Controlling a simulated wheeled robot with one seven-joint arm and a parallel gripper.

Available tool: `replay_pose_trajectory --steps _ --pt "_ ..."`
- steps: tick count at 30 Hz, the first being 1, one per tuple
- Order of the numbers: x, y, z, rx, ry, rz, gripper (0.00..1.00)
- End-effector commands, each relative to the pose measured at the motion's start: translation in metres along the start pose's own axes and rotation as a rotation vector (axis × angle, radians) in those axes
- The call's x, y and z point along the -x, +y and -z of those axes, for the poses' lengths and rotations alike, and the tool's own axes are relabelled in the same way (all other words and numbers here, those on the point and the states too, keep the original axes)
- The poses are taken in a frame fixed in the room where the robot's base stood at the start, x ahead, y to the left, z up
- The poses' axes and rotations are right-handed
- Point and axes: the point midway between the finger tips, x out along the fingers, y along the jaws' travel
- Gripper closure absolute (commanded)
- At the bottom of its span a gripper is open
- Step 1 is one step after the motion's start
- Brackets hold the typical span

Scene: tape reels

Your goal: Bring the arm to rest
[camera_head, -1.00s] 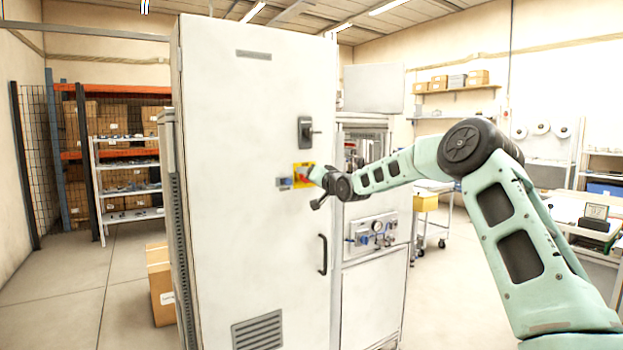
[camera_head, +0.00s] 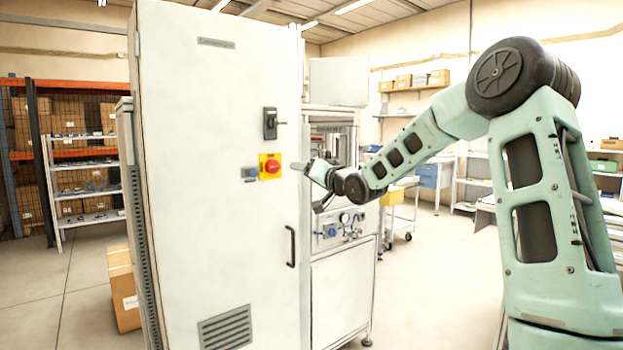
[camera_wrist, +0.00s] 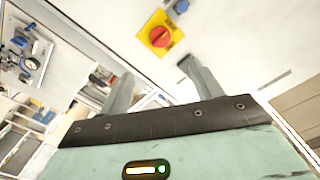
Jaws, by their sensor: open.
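My gripper (camera_head: 306,187) is at the end of my green arm, in front of the cabinet's right edge in the head view. In the wrist view its two fingers (camera_wrist: 158,90) are spread apart with nothing between them. A red rotary switch on a yellow plate (camera_head: 271,167) is on the white cabinet door (camera_head: 225,130), left of the gripper and apart from it. The switch also shows in the wrist view (camera_wrist: 159,37), beyond the fingertips.
A black door latch (camera_head: 270,123), a blue switch (camera_head: 250,173) and a black handle (camera_head: 291,246) are on the door. A machine with gauges (camera_head: 340,228) stands right of the cabinet. A cardboard box (camera_head: 124,290) is on the floor at left. Open floor lies at right.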

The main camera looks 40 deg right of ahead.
Motion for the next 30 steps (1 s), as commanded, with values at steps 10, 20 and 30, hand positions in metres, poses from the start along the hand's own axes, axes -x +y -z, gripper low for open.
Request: replay_pose_trajectory --steps 10,20,30 --pt "0.016 -0.001 -0.001 -0.001 -0.001 0.001 0.35" --pt "0.016 0.0 0.0 0.0 -0.001 0.001 0.35" --pt "0.013 -0.052 -0.069 0.065 -0.184 -0.024 0.35"
